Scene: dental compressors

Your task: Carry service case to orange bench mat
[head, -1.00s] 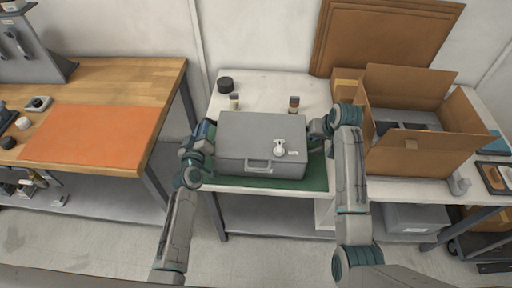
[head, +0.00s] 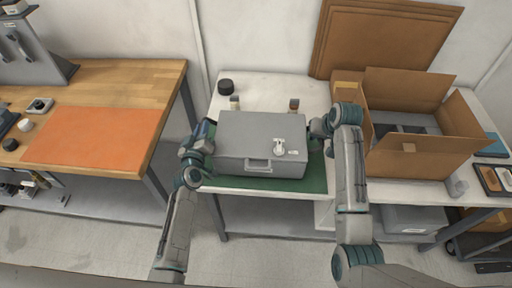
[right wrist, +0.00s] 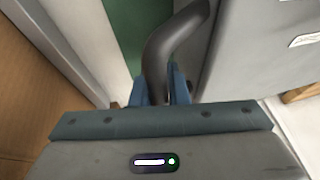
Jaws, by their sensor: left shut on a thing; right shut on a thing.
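The service case (head: 262,140) is a grey box with a front handle and a white fitting on its lid, in the middle of the head view. It is over the green mat (head: 290,185) on the white table; I cannot tell whether it touches the mat. My left gripper (head: 210,145) is at its left side, shut, its fingertips mostly hidden. My right gripper (head: 322,128) is at its right side. In the right wrist view the right gripper (right wrist: 166,85) is shut on a dark curved side handle (right wrist: 172,45) of the case. The orange bench mat (head: 95,134) lies on the wooden bench at left.
An open cardboard box (head: 415,150) stands to the right of the case. A dark round puck (head: 226,87) and two small bottles sit behind the case. A gap separates the white table from the wooden bench (head: 130,80). The orange mat is bare.

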